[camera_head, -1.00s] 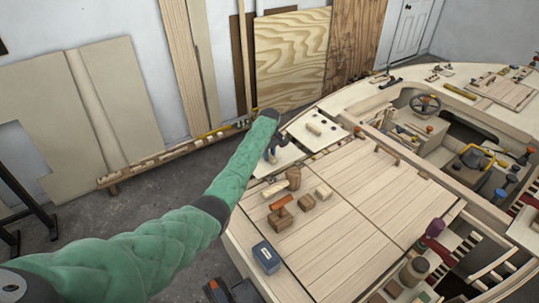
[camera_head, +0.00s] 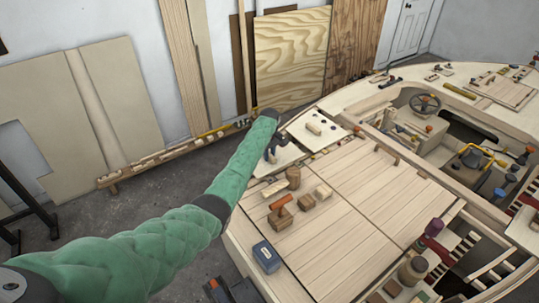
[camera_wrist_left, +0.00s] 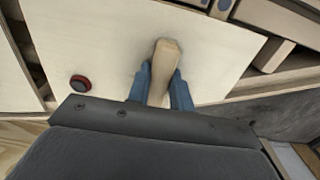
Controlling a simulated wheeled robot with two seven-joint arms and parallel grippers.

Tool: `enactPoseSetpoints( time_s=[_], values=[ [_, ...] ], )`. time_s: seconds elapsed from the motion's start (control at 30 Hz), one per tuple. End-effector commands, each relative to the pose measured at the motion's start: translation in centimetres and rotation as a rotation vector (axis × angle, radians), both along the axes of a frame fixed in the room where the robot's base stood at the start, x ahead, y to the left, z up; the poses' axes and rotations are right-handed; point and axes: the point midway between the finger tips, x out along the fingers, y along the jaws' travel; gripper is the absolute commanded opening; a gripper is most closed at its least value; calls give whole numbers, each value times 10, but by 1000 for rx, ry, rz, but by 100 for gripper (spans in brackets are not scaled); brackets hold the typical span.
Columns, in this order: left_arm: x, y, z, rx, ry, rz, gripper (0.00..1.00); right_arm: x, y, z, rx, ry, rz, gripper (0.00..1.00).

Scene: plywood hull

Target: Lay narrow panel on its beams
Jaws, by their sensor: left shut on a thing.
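The narrow panel is a pale, thin board (camera_head: 284,158) at the left edge of the hull in the head view, partly hidden by my left arm. In the left wrist view its pale face (camera_wrist_left: 100,40) fills the upper middle. My left gripper (camera_head: 272,154) is over this panel. In the left wrist view its blue fingers (camera_wrist_left: 161,88) are shut on a pale wooden handle (camera_wrist_left: 164,62) that stands out from the panel. The beams under the panel are mostly hidden, and I cannot tell whether it touches them. My right gripper is not in view.
Another pale panel (camera_head: 318,129) with a block on it lies just beyond. A red and black knob (camera_wrist_left: 80,83) sits beside the handle.

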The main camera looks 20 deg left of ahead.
Motion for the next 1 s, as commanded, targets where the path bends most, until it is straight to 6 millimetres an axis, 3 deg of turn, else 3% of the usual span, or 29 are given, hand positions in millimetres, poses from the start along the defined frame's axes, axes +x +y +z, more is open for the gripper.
enactPoseSetpoints(
  time_s=[1.0],
  values=[
    [0, 0, -12, 0, -1, 0, 0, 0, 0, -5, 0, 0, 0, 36]
  ],
)
